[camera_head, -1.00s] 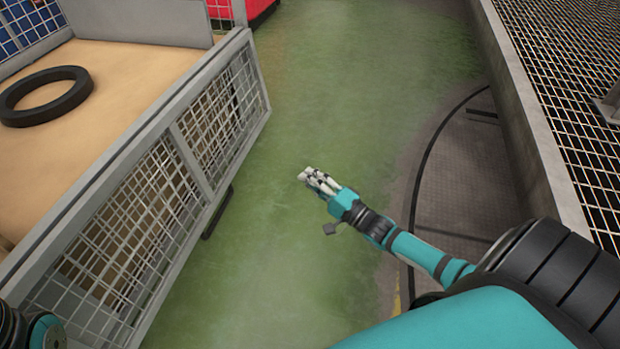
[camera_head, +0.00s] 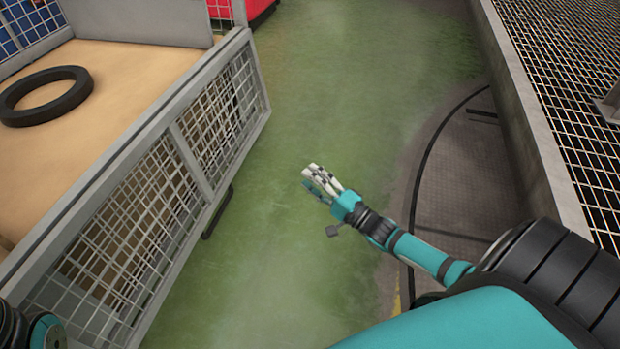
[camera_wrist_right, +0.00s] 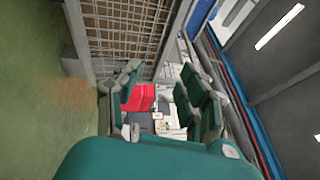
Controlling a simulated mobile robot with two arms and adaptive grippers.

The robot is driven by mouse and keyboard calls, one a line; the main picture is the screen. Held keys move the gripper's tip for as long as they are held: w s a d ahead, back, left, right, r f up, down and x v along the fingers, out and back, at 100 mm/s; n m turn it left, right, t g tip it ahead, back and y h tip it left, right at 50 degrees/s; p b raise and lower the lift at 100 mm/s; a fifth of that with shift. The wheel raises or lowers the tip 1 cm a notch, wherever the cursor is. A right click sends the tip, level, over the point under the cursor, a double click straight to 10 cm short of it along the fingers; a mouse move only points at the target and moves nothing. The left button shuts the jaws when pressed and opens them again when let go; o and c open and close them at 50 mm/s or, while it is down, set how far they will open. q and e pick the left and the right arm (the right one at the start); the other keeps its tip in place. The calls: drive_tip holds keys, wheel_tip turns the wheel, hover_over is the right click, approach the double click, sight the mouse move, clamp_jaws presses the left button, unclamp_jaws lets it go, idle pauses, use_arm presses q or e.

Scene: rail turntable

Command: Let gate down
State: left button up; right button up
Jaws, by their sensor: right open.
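The gate (camera_head: 165,165), a grey frame with wire mesh panels, stands upright along the side of a bin or cart at the left in the head view. Its top rail runs from lower left to upper middle. My right gripper (camera_head: 312,175) is open and empty above the green floor, to the right of the gate and apart from it. In the right wrist view the fingers (camera_wrist_right: 158,95) are spread, with nothing between them close by. Only a dark piece of my left arm shows at the lower left of the head view; its gripper is out of view.
A tan load bed (camera_head: 120,80) behind the gate holds a black ring (camera_head: 45,95). A red object (camera_head: 240,8) stands at the top. The green floor (camera_head: 350,90) is clear. A curved dark track (camera_head: 430,150) and a concrete kerb (camera_head: 530,130) beside a grating lie at the right.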

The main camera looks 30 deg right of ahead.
drive_tip(key=v, duration=1.1)
drive_tip(key=shift+s+a, duration=0.1)
